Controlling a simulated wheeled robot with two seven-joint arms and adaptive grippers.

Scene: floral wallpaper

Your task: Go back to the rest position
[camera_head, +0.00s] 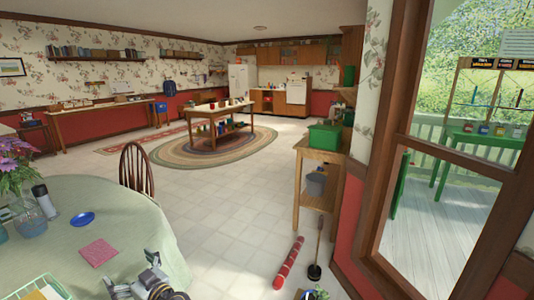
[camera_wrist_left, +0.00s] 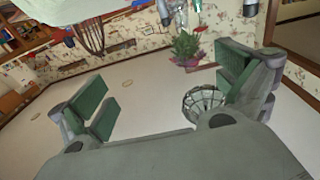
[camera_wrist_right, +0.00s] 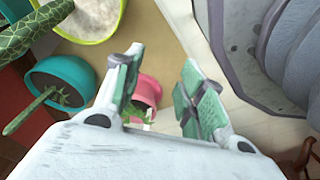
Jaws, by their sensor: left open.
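My left gripper (camera_head: 148,284) shows at the bottom of the head view, beside the near edge of the round table. In the left wrist view its green-padded fingers (camera_wrist_left: 170,95) are wide apart with nothing between them. My right gripper is not seen in the head view. In the right wrist view its two fingers (camera_wrist_right: 160,92) stand apart. A pink pot (camera_wrist_right: 148,88) shows beyond the gap, and the fingers do not hold it.
The round table (camera_head: 135,225) with a pale green cloth is at left, bearing a blue dish (camera_head: 82,219) and pink napkin (camera_head: 98,251). A wooden stand (camera_head: 318,170) and red roll (camera_head: 289,263) are at right. A teal pot (camera_wrist_right: 62,78) is near my right gripper. The middle floor is clear.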

